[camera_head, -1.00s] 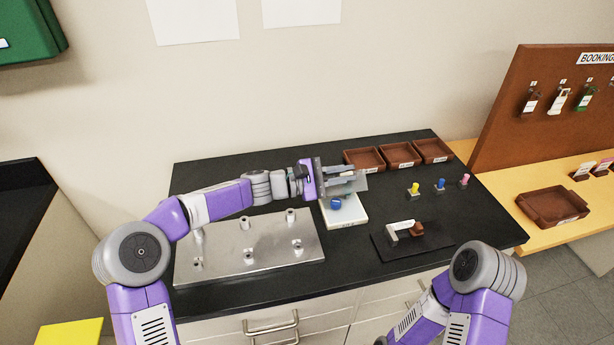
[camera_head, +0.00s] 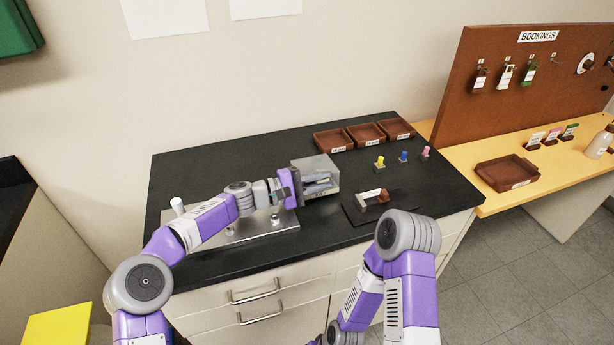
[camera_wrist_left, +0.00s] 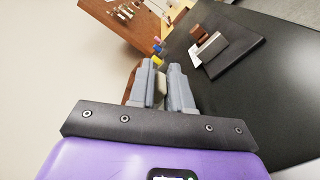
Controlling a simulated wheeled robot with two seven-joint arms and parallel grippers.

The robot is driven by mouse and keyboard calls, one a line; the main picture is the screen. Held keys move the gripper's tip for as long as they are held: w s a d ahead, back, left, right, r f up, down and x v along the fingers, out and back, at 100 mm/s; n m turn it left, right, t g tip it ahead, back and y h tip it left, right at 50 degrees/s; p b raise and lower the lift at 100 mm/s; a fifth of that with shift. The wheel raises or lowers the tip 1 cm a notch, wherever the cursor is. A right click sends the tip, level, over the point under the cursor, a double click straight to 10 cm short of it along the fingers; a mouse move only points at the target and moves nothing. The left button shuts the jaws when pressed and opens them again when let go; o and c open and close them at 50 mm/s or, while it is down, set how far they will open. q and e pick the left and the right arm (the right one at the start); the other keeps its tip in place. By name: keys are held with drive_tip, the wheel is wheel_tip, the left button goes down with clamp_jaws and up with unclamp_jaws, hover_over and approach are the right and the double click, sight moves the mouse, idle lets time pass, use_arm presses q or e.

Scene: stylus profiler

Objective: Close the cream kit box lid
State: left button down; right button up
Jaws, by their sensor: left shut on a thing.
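The cream kit box stands on the black bench at the middle, mostly hidden behind my left gripper and the lid. Its pale greyish lid (camera_head: 312,163) shows above and behind the fingers and covers the box's top. Whether it sits flush cannot be told. My left gripper (camera_head: 320,185) is at the front of the box, fingers pointing right. In the left wrist view the fingers (camera_wrist_left: 162,88) are close together with a narrow pale piece (camera_wrist_left: 160,90) between them, likely the lid's edge. My right gripper is out of view; only my right arm shows.
A metal plate with pegs (camera_head: 245,230) lies left of the box. Three brown trays (camera_head: 365,134) stand behind right. Small yellow, blue and pink-topped pieces (camera_head: 403,157) and a dark mat with a bracket (camera_head: 372,203) are to the right.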

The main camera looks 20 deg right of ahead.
use_arm(q)
drive_tip(key=shift+f, duration=0.4)
drive_tip(key=c, duration=1.2)
unclamp_jaws()
drive_tip(key=shift+w, duration=0.15)
drive_tip(key=shift+o, duration=0.2)
drive_tip(key=shift+r, duration=0.1)
drive_tip(key=a, duration=0.2)
drive_tip(key=a+p, duration=0.1)
drive_tip(key=a, duration=0.4)
drive_tip(key=shift+s+a, duration=0.3)
drive_tip(key=shift+a, duration=0.05)
